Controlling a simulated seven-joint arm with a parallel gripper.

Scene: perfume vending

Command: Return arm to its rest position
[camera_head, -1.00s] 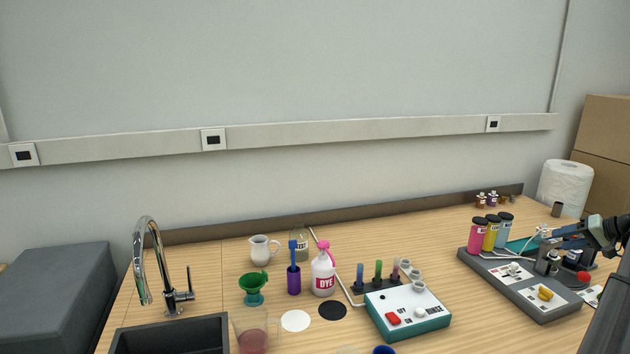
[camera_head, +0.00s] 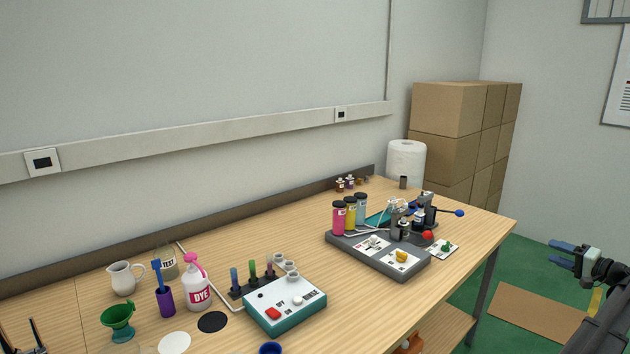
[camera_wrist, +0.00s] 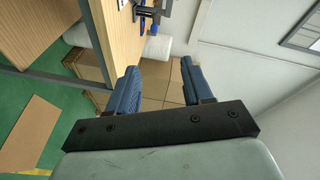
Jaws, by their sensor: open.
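My gripper (camera_head: 566,252) is at the right of the head view, off the table's right end and clear of everything. Its two blue fingers are apart with nothing between them. In the wrist view the open fingers (camera_wrist: 158,88) point toward the cardboard boxes, and the table edge shows at the left. The vending station (camera_head: 380,255) stands on the table in the head view, with pink, yellow and blue bottles (camera_head: 350,213) at its back left.
The wooden table (camera_head: 300,228) holds a teal-and-white control box (camera_head: 285,305), a dye bottle (camera_head: 197,290), a white pitcher (camera_head: 124,279) and a green funnel (camera_head: 118,318). A paper roll (camera_head: 405,162) and stacked boxes (camera_head: 447,110) stand behind. The floor around my gripper is open, with a flat cardboard sheet (camera_head: 530,312).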

